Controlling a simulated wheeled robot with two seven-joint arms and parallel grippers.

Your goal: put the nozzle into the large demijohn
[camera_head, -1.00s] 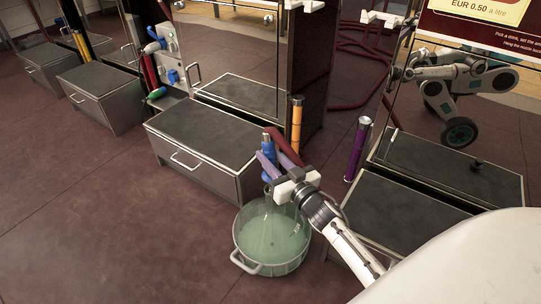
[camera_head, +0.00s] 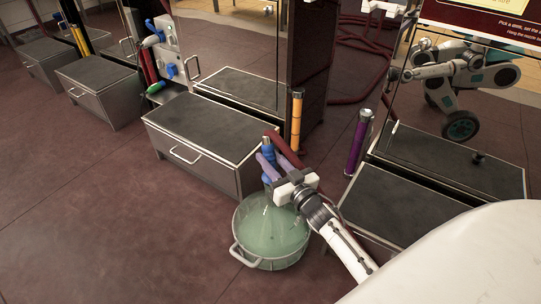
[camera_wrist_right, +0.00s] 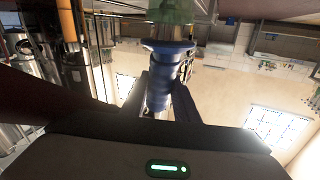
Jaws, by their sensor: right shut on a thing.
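The large demijohn (camera_head: 272,232) is a pale green glass vessel standing on the floor in a metal basket with a handle. The blue nozzle (camera_head: 268,150) is above its neck, spout down, with a dark red hose behind it. My right gripper (camera_head: 270,172) is shut on the nozzle. In the right wrist view, which looks upside down, the blue nozzle (camera_wrist_right: 168,75) is between the dark fingers. Its metal spout overlaps the green glass neck (camera_wrist_right: 172,10) at the top and appears to be in the mouth; the depth is unclear. My left gripper is not in view.
A grey cabinet (camera_head: 205,130) stands just behind and left of the demijohn. Another dark-topped cabinet (camera_head: 395,205) is to the right. A yellow post (camera_head: 297,120) and a purple post (camera_head: 358,145) rise behind. The floor at front left is clear.

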